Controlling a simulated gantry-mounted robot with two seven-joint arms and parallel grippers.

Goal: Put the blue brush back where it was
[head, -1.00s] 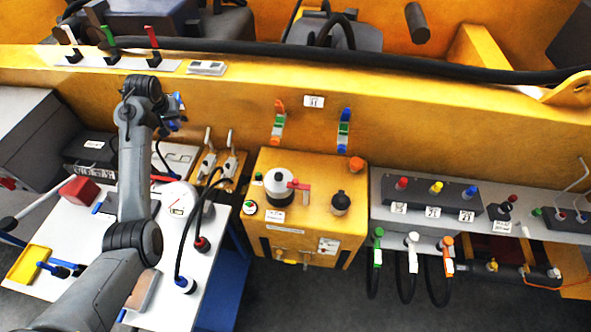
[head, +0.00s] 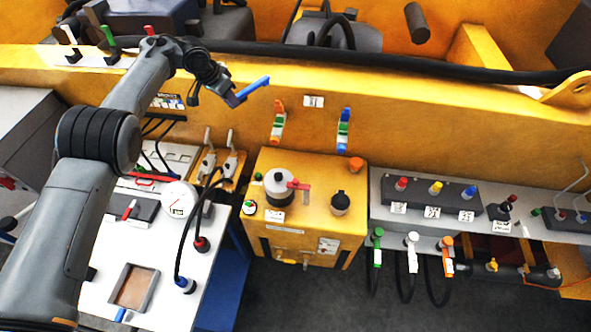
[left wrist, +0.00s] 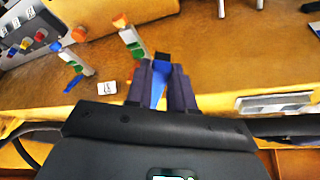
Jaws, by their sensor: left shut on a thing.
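The blue brush (head: 252,88) is in my left gripper (head: 236,98), held up in front of the yellow wall. Its blue end sticks out to the upper right. In the left wrist view, my left gripper (left wrist: 161,72) is shut, with blue of the brush (left wrist: 158,92) between its fingers. The rest of the brush is hidden by the fingers. My right gripper is not in view.
Two coloured levers (head: 279,122) (head: 344,130) stand on the wall to the right of the brush. A black hose (head: 330,52) runs along the wall's top. Below left, a white table (head: 100,290) bears a brown-bottomed tray (head: 152,287) and a round gauge (head: 179,200). My arm covers its left part.

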